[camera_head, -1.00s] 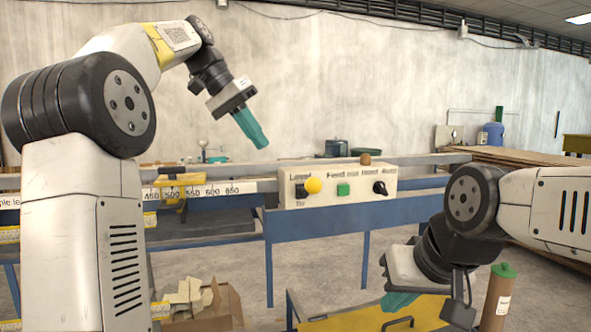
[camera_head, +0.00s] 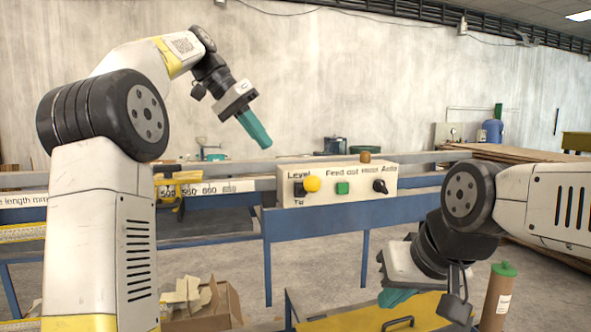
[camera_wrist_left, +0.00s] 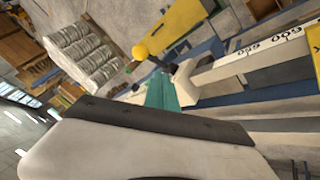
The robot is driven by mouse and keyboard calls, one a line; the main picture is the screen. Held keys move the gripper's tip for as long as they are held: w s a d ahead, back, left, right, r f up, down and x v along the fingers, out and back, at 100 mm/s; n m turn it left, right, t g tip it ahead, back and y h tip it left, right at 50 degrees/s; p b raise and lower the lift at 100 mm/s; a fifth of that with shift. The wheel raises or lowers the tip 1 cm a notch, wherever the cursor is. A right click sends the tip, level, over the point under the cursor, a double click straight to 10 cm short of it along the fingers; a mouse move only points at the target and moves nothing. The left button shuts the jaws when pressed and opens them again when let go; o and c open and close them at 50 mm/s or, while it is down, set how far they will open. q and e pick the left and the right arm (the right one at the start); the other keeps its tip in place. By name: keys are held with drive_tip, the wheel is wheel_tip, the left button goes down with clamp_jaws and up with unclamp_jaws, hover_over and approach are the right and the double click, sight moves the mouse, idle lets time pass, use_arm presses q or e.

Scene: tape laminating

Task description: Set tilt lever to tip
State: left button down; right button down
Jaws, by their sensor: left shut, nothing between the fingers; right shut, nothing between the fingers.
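The tilt lever, with a yellow ball knob (camera_head: 312,184), sits at the left end of a cream control box (camera_head: 340,196). The labels "Level" above and a partly hidden one, seemingly "Tip", below are beside it. The knob also shows on a dark stem in the left wrist view (camera_wrist_left: 140,52). My left gripper (camera_head: 261,142) has teal fingers, shut and empty, pointing down, above and left of the knob in the picture and apart from it. Its fingers also show in the left wrist view (camera_wrist_left: 160,93). My right gripper (camera_head: 397,298) is shut and empty, low at the right, far from the lever.
The box also carries a green button (camera_head: 342,188) and a black knob (camera_head: 380,186). A blue frame (camera_head: 330,222) runs beneath it. A scale strip (camera_head: 215,188) lies left of the box. A yellow cart top (camera_head: 415,312) and a brown tube (camera_head: 496,300) stand below right.

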sight(307, 185)
use_arm(q)
drive_tip(key=s+d+r+x, duration=0.1)
drive_tip(key=x, duration=0.9)
drive_tip(key=shift+s+d, duration=0.45)
drive_tip(key=shift+d, duration=0.05)
drive_tip(key=shift+s+f, duration=0.1)
